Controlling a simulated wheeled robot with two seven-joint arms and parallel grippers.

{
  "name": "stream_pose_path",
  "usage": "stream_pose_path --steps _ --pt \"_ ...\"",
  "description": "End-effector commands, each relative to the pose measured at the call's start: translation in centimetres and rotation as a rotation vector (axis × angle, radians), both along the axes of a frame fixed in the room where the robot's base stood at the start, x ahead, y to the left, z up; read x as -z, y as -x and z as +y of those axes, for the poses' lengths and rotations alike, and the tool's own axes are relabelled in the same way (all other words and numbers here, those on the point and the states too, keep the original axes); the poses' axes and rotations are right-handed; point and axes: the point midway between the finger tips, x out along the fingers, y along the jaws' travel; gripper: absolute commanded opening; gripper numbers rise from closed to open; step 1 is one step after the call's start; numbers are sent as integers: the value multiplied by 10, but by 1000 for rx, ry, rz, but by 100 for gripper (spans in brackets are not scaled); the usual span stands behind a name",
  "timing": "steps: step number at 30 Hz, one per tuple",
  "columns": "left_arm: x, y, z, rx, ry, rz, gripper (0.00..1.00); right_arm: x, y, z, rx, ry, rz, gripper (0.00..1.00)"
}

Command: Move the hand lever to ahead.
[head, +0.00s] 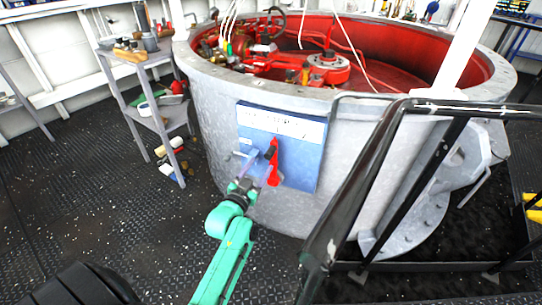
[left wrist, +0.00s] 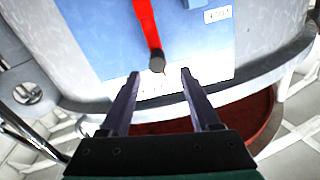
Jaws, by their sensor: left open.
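The hand lever (head: 274,173) is a red bar on the blue panel (head: 306,166), on the outside of the grey drum. It stands roughly upright, with a dark knob (head: 270,152) near its upper end. A white label strip runs along the panel's top; its lettering is too small to read. My left gripper (head: 256,168) is open, just in front of the panel and left of the lever in the head view. In the left wrist view the red lever (left wrist: 147,22) ends in the knob (left wrist: 157,63), which appears between the open fingertips (left wrist: 160,76). Contact cannot be told. My right gripper is not in view.
The grey drum (head: 222,120) has red machinery inside. A black handrail (head: 361,177) slants across the right, close to the panel. A grey shelf stand (head: 163,118) with tools stands at left. The dark deck at left is mostly clear.

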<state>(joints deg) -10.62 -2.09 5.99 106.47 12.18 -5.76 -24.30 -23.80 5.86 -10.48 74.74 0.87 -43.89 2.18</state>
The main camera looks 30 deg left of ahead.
Motion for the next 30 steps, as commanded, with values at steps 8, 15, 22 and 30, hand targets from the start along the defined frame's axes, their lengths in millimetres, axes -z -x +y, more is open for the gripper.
stream_pose_path --steps 8,15,22,30 --pt "2 -69 6 -1 0 -1 63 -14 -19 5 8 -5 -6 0" --pt "1 -86 8 1 0 1 63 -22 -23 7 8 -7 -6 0" --pt "1 -86 8 1 0 2 36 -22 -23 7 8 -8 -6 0" --pt "1 -85 7 1 -1 2 0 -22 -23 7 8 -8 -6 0"
